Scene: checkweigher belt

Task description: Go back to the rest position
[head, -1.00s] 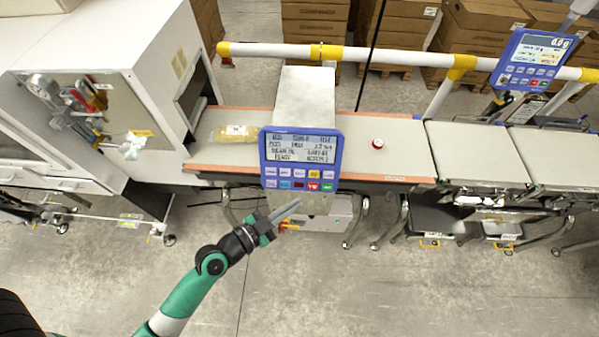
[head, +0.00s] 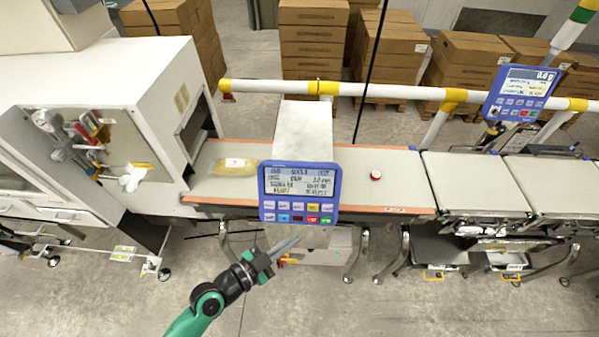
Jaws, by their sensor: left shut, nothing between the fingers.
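My left gripper (head: 285,246) is in the head view, below the front edge of the conveyor belt and just under the blue control panel. Its fingers are together with nothing between them. The green and black left arm comes up from the bottom of the picture. My right gripper does not show.
A blue control panel (head: 300,193) stands in front of the belt (head: 345,184). A yellowish bag (head: 234,167) and a small red-and-white item (head: 376,175) lie on the belt. A white machine housing (head: 130,90) stands left. The floor (head: 420,310) in front is clear.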

